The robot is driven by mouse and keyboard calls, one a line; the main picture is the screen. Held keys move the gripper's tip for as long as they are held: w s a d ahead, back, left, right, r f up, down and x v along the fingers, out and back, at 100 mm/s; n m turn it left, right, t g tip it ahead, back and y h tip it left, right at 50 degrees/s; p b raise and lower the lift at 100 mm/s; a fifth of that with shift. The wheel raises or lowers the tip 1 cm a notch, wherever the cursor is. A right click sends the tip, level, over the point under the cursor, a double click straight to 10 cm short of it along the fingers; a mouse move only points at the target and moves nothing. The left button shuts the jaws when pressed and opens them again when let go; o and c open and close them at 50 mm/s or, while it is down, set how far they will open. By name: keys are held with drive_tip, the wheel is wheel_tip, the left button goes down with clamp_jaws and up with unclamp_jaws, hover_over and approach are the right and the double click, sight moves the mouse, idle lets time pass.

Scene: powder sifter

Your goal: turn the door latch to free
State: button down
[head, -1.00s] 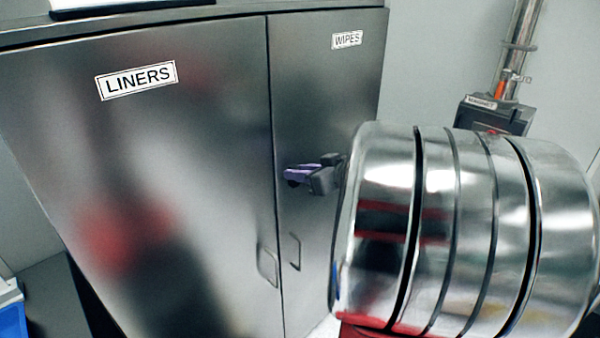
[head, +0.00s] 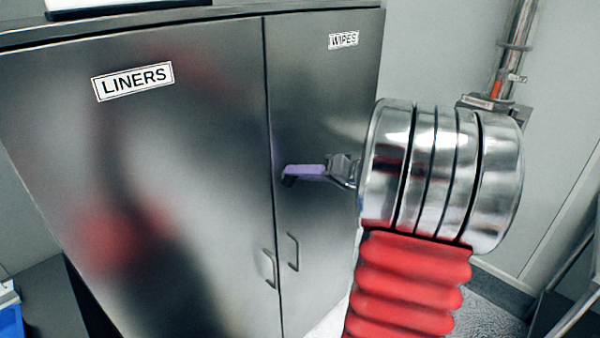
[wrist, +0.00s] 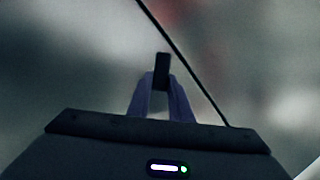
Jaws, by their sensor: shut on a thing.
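The door latch (wrist: 162,72) shows in the wrist view as a small dark bar between the two purple fingertips. My gripper (wrist: 162,95) is shut on it, in front of the cabinet. In the head view my gripper (head: 290,172) reaches the right-hand cabinet door close to the seam between the doors. A dark bit of the latch (head: 288,181) shows just below the fingertips there. The fingers hide most of the latch, so I cannot tell its exact angle.
The steel cabinet has a left door labelled LINERS (head: 133,81) and a right door labelled WIPES (head: 343,40). Both doors look closed. Two door handles (head: 270,268) (head: 292,252) sit low beside the seam. A MAGNET-labelled unit (head: 490,103) stands behind my arm.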

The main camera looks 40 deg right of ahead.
drive_tip(key=m+y, duration=0.1)
drive_tip(key=m, duration=0.1)
drive_tip(key=f+m+t+y, duration=0.1)
drive_tip(key=m, duration=0.2)
drive_tip(key=d+m+t, duration=0.1)
drive_tip(key=m, duration=0.1)
drive_tip(key=shift+f+y, duration=0.35)
drive_tip(key=shift+y, duration=0.05)
drive_tip(key=shift+m, duration=0.3)
drive_tip(key=c, duration=1.6)
unclamp_jaws()
drive_tip(key=shift+a, duration=0.1)
drive_tip(key=v, duration=1.3)
drive_tip(key=shift+s+f, duration=0.3)
drive_tip(key=shift+s, duration=0.1)
